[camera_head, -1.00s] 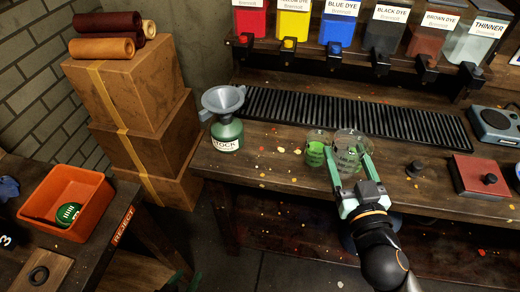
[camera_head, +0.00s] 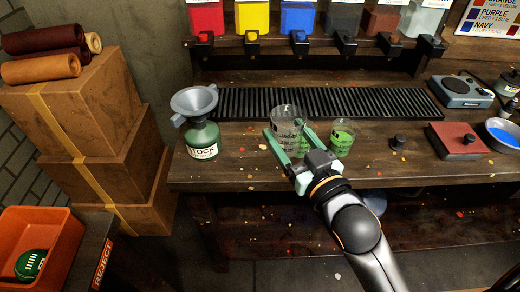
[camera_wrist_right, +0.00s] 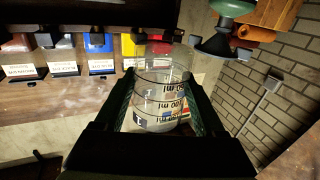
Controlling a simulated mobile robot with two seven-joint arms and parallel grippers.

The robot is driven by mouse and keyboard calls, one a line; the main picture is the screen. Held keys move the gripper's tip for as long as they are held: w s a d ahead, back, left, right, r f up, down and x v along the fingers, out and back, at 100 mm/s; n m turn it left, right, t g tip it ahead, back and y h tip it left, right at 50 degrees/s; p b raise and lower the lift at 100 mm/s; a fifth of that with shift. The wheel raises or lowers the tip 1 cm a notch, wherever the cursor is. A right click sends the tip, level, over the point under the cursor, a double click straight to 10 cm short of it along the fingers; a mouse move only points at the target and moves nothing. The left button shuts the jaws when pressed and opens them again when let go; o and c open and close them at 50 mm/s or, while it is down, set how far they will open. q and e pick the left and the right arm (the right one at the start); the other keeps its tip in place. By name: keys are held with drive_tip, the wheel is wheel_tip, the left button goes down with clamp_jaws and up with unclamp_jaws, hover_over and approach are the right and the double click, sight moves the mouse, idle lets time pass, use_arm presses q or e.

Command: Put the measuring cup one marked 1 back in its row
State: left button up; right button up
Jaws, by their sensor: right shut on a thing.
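A large clear measuring cup (camera_head: 287,118) is between the two green fingers of my right gripper (camera_head: 291,138), which is shut on it. In the right wrist view the cup (camera_wrist_right: 160,92) shows ml lines and a small dark label that looks like a 1. Green shows low behind or in the cup in the head view; I cannot tell which. A smaller measuring cup with green content (camera_head: 342,137) stands on the bench just right of the gripper. I cannot tell whether the held cup touches the bench. My left gripper is not in view.
A green STOCK bottle with a grey funnel (camera_head: 201,138) stands left on the bench (camera_head: 240,172). A black ribbed mat (camera_head: 330,103) runs behind, under the dye dispensers. A black knob (camera_head: 398,142), a red-brown block (camera_head: 458,140) and a scale (camera_head: 462,91) stand right.

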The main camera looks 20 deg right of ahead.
drive_tip(key=w+f, duration=0.2)
drive_tip(key=w, duration=0.1)
drive_tip(key=w+a+f+b, duration=0.1)
drive_tip(key=w+f, duration=0.2)
drive_tip(key=w, duration=0.1)
drive_tip(key=w+a+f, duration=0.1)
drive_tip(key=w+f, duration=0.2)
drive_tip(key=shift+w, duration=0.15)
drive_tip(key=shift+w+f, duration=0.15)
drive_tip(key=shift+w+f+b, duration=0.2)
drive_tip(key=shift+f+b, duration=0.4)
drive_tip(key=shift+f, duration=1.15)
drive_tip(key=shift+f, duration=0.2)
drive_tip(key=o, duration=1.5)
drive_tip(key=shift+c, duration=0.2)
drive_tip(key=shift+r, duration=0.1)
